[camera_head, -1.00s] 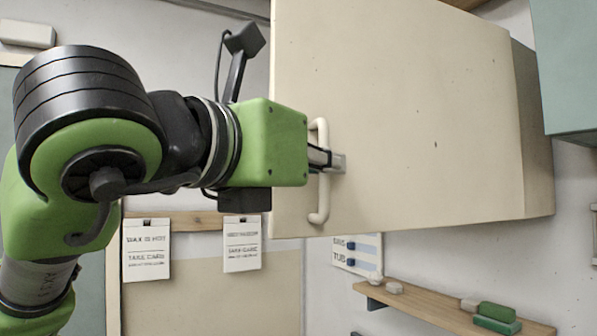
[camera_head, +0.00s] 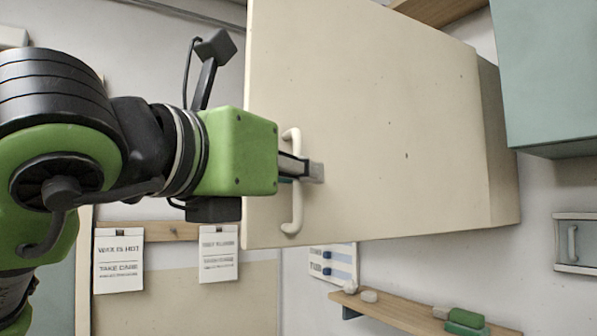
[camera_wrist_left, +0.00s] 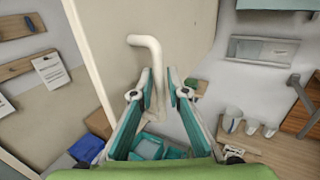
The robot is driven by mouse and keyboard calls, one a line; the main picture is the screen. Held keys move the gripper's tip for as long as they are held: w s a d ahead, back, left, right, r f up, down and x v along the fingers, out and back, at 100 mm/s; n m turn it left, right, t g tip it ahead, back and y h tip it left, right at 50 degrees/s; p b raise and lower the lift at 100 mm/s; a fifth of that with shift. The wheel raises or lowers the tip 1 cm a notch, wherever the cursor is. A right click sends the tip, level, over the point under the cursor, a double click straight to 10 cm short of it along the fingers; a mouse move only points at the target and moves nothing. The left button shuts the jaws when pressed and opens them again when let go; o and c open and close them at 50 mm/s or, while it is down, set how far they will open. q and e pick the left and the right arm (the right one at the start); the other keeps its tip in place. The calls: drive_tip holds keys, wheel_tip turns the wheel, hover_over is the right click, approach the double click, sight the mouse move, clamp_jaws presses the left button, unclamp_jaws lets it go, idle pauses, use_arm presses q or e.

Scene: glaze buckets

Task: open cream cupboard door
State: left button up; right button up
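The cream cupboard door (camera_head: 380,120) fills the middle of the head view as a large flat panel. Its pale vertical bar handle (camera_head: 293,215) is near the door's left edge. I cannot tell for sure whether the door stands ajar. My left gripper (camera_head: 312,171) comes in from the left at the handle's mid-height, with its fingertips past the bar. In the left wrist view the handle (camera_wrist_left: 149,43) runs down between the two fingertips (camera_wrist_left: 159,75), which are close on either side of it. My right gripper is not in view.
A teal cupboard (camera_head: 550,80) hangs at the right. A wooden shelf (camera_head: 390,312) with a green block (camera_head: 466,316) lies below the door. Paper notes (camera_head: 118,262) hang on the wall at lower left.

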use_arm(q)
drive_tip(key=v, duration=1.2)
drive_tip(key=shift+w+d, duration=0.1)
